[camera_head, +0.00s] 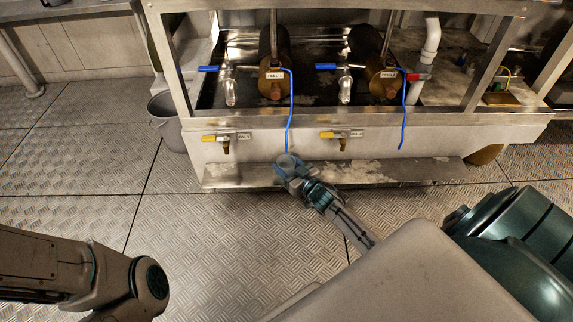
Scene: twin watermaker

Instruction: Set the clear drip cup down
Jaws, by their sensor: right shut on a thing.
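The clear drip cup (289,160) is small and looks round and see-through. My right gripper (292,170) is shut on it. In the head view, the cup shows in front of the machine's front panel, between the two yellow-handled taps, above or at the low metal ledge (225,177). I cannot tell whether the cup touches the ledge. The left tap (227,139) and the right tap (342,136) stick out from the panel above the ledge. My left arm shows at the lower left, but its gripper is out of view.
A blue hose (291,105) hangs down just above the cup. Another blue hose (405,120) hangs to the right. Blue-handled valves (228,80) and brown cylinders (273,70) sit inside the frame. A grey bucket (167,118) stands at the left. The tread-plate floor (215,235) in front is clear.

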